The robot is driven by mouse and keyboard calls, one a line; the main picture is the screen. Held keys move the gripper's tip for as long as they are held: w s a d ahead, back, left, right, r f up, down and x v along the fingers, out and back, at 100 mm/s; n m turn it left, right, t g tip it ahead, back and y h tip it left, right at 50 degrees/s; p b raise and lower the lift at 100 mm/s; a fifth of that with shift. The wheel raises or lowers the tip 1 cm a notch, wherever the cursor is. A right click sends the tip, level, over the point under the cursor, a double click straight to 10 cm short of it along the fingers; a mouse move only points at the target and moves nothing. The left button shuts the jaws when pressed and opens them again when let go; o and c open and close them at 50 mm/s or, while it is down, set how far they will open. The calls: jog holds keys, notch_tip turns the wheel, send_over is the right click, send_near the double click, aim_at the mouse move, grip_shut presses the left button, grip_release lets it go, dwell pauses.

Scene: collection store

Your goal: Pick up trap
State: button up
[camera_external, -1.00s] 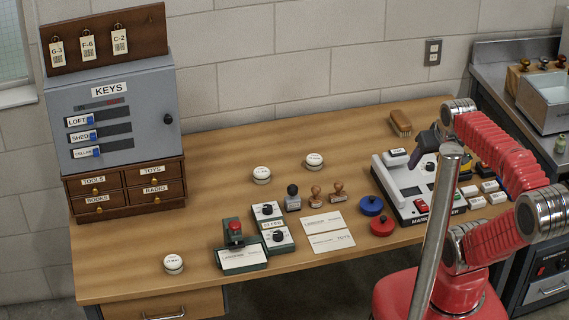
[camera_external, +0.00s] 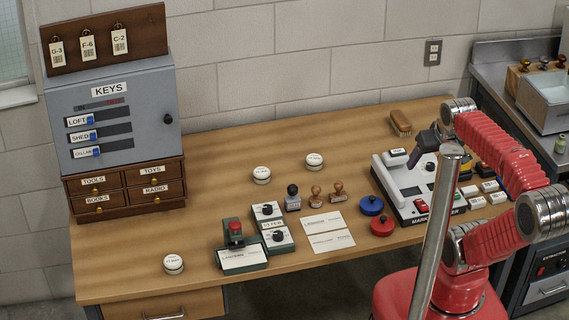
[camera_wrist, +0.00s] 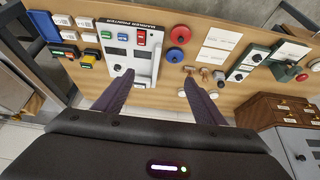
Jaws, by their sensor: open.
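I cannot make out anything labelled as a trap. Three round white-topped pieces with small labels stand on the wooden desk (camera_external: 220,150): one at the front left (camera_external: 173,264), one left of centre (camera_external: 262,175) and one behind the middle (camera_external: 315,161). Their lettering is too small to read. My gripper (camera_external: 430,139) hangs above the desk's right part, over the back of the marker printer. In the wrist view my gripper (camera_wrist: 158,77) has its two dark fingers spread wide with nothing between them.
The marker printer (camera_external: 405,177) stands below my gripper. Blue (camera_external: 371,205) and red (camera_external: 382,226) reels, stamps (camera_external: 316,194) and white cards (camera_external: 328,232) lie left of it. A grey key cabinet (camera_external: 150,95) stands at the far left. The back middle of the desk is clear.

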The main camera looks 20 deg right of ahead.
notch_tip(320, 180, up, 5)
jog(key=w+a+r+n+t+y, duration=0.1)
jog(key=w+a+r+n+y, duration=0.2)
jog(key=a, duration=0.8)
jog(key=w+a+r+n+y, duration=0.1)
jog(key=w+a+n+y, duration=0.3)
jog(key=a, duration=0.7)
jog(key=w+a+r+t+y, duration=0.15)
jog(key=w+a, duration=0.25)
jog(key=a, duration=0.7)
jog(key=s+a+f+n+y, duration=0.1)
jog(key=s+a, duration=0.1)
jog(key=a, duration=0.8)
jog(key=s+a+f+n+y, duration=0.1)
jog(key=s+a, duration=0.1)
jog(key=a, duration=0.9)
jog(key=s+a+f, duration=0.4)
jog(key=s+a, duration=0.1)
notch_tip(320, 180, down, 29)
jog(key=t, duration=0.1)
jog(key=shift+w+a+n, duration=0.2)
jog(key=shift+a+n, duration=0.05)
jog(key=shift+n, duration=0.05)
jog(key=shift+f, duration=0.15)
